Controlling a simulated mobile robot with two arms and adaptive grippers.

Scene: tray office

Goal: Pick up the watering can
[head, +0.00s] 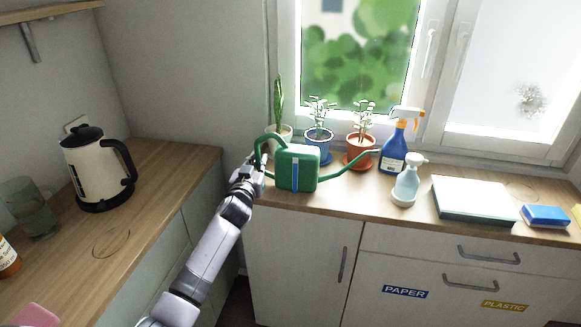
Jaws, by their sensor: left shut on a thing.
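The green watering can (297,170) stands at the left end of the counter under the window. It has a blue stripe on its front, a long thin spout to the right and a looped handle on the left. My left gripper (259,166) is shut on the can's handle at its left side. The fingertips are partly hidden, and I cannot tell whether the can's base touches the counter. My right gripper is not in view.
Potted plants (361,144) stand behind the can. A blue spray bottle (393,160) is close to the spout tip, with a pale blue bottle (407,184) in front. A kettle (97,168) stands on the left counter. A white box (474,197) lies farther right.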

